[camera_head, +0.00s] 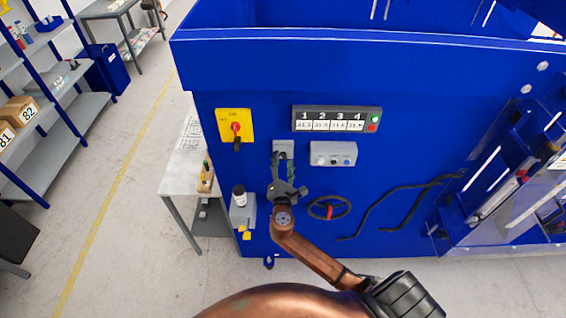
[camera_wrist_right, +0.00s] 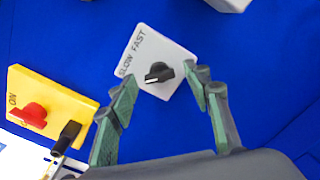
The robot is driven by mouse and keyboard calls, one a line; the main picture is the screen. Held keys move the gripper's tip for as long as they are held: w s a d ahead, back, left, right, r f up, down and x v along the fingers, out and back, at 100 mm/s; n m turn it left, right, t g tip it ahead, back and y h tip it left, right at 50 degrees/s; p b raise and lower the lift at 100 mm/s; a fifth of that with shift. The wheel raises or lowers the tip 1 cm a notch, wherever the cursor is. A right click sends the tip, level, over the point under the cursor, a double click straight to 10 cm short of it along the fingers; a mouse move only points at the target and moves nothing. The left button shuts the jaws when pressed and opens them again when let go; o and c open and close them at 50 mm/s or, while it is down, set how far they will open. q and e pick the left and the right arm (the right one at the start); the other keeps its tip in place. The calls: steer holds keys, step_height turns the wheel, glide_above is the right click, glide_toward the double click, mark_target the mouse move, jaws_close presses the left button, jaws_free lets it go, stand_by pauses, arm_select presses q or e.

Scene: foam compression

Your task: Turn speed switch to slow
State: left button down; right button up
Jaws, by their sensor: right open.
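The speed switch is a black knob (camera_wrist_right: 158,73) on a light grey square plate (camera_wrist_right: 178,52) marked SLOW and FAST, in the right wrist view. I cannot tell for sure which word the knob points to. My right gripper (camera_wrist_right: 160,78) is open, with its green-padded fingers to either side of the plate's lower part and the knob between the tips, not gripped. In the head view the plate (camera_head: 283,145) shows just above my right gripper (camera_head: 283,157), which hides the knob. My left gripper is not in view.
A yellow plate with a red and black ON switch (camera_head: 235,127) sits left of the speed switch. A grey button box (camera_head: 333,153) is close on the right, with a number display (camera_head: 337,119) above it. A black handwheel (camera_head: 329,207) is below right on the blue machine.

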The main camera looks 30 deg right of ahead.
steer(key=v, duration=1.2)
steer(key=shift+d, duration=0.1)
